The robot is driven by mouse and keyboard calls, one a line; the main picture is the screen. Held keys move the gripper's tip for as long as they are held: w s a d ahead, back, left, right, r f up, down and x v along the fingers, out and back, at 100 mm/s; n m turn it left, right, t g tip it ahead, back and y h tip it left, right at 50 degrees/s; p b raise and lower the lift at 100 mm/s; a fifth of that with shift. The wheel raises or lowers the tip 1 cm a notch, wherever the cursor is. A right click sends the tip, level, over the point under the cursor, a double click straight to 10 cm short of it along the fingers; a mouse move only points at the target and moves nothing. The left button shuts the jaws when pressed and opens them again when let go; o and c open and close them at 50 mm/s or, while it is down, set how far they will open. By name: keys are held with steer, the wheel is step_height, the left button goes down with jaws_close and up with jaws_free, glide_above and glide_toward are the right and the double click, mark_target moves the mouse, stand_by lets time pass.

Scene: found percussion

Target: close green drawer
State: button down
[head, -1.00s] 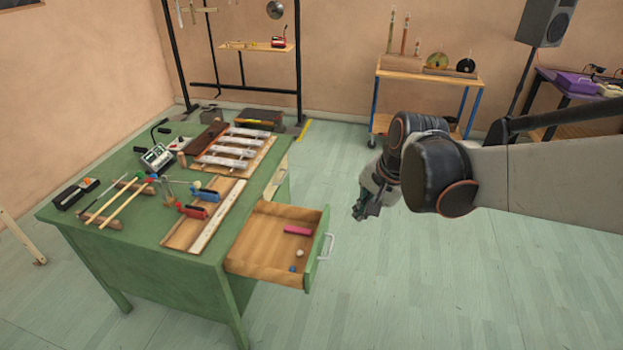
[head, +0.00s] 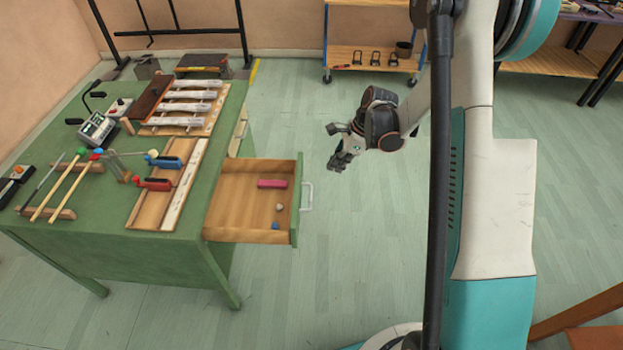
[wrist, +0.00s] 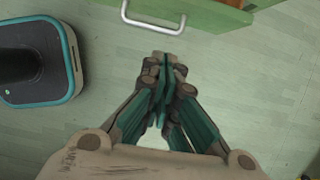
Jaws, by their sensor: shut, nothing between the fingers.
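The green drawer (head: 297,200) is pulled out from the right side of the green desk (head: 100,207). A pink block and two small balls lie inside it. Its pale handle (head: 307,197) faces right, and the handle also shows at the top of the wrist view (wrist: 153,22). My gripper (head: 338,160) is to the right of the drawer front in the head view, apart from it. In the wrist view my gripper (wrist: 164,75) is shut and empty, its fingertips just below the handle with a gap between them.
The desk top carries xylophone bars (head: 187,108), mallets (head: 58,192) and a small device (head: 97,128). A wooden trolley (head: 372,62) stands at the back. The floor right of the drawer is clear up to my base.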

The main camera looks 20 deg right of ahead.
steer(key=b, duration=0.4)
glide_toward(311, 191)
step_height(311, 191, down, 5)
steer(key=shift+w+a+b, duration=0.25)
steer(key=shift+a+b, duration=0.15)
steer(key=shift+a, duration=0.45)
steer(key=shift+w+a+b, duration=0.3)
steer(key=shift+a+b, duration=0.05)
steer(key=shift+a, duration=0.5)
